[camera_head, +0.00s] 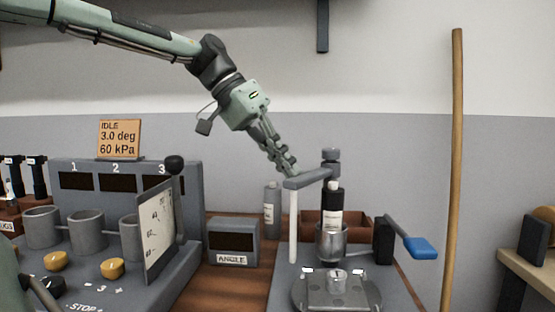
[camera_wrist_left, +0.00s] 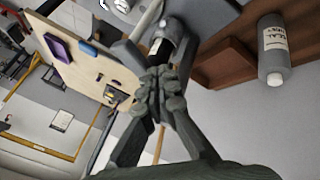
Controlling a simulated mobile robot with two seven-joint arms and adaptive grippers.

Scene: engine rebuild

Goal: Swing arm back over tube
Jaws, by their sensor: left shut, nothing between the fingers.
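The swing arm (camera_head: 308,178) is a flat grey bar on top of a white post (camera_head: 292,225). Its far end, with a grey knob (camera_head: 331,154) on top, is above a dark tube with a white label (camera_head: 333,197). The tube stands upright in a metal cup (camera_head: 331,243). My left gripper (camera_head: 288,166) is shut and empty, with its fingertips close to the post end of the arm. I cannot tell whether they touch. In the left wrist view the shut fingers (camera_wrist_left: 160,92) hide part of the fixture behind them. My right gripper is not in view.
A red-brown bin (camera_head: 355,224) is behind the cup. A blue-ended lever (camera_head: 420,247) sticks out right. A control panel (camera_head: 85,180) fills the left.

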